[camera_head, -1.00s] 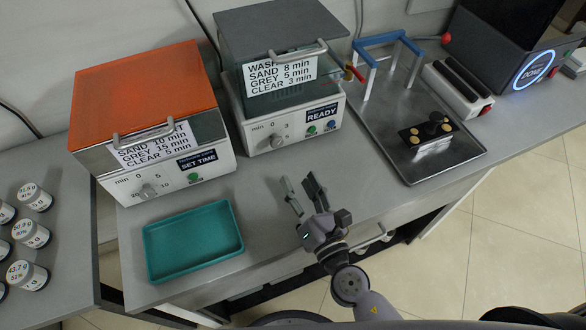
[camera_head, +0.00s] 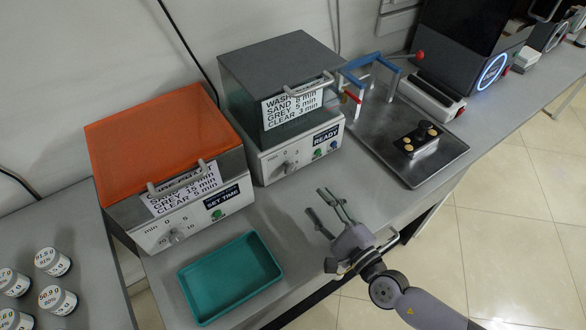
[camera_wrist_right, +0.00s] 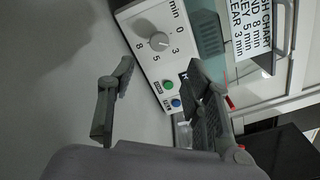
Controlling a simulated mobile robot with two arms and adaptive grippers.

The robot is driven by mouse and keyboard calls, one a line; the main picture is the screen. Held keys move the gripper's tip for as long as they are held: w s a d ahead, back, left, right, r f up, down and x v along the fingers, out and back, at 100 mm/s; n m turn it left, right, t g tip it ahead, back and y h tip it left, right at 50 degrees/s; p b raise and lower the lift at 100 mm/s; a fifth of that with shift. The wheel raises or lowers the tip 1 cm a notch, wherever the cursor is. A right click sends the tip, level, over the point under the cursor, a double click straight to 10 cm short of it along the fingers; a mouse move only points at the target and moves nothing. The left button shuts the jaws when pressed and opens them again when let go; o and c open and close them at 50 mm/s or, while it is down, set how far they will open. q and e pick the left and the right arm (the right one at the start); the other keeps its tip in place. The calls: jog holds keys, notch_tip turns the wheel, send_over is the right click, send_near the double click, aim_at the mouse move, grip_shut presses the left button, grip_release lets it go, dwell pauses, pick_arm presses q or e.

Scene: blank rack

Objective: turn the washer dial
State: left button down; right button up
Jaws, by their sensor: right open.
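The washer (camera_head: 275,95) is a grey-lidded box with a white front panel, a wash chart label and a READY display (camera_head: 326,136). Its grey dial (camera_head: 289,167) sits on the left part of the panel; in the right wrist view the round dial (camera_wrist_right: 159,41) shows among the minute marks 0, 3, 5 and 8. My right gripper (camera_head: 315,200) is open and empty over the bench in front of the washer, fingers toward the panel and apart from the dial. In the right wrist view its spread fingers (camera_wrist_right: 160,75) appear below the dial. My left gripper is out of view.
An orange-lidded machine (camera_head: 160,135) with its own dial (camera_head: 176,236) and a SET TIME display stands left of the washer. A teal tray (camera_head: 230,278) lies in front of it. Bench around the gripper is clear.

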aim_at(290, 171)
jog(key=x, duration=1.1)
jog(key=shift+w+a+p, duration=0.1)
jog(key=shift+a+p, duration=0.15)
jog(key=shift+p, duration=0.15)
jog(key=shift+w+a, duration=0.25)
jog(key=shift+w, duration=0.05)
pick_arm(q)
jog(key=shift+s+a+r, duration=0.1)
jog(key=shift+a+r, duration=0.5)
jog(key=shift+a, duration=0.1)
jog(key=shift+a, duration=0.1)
pick_arm(e)
grip_shut()
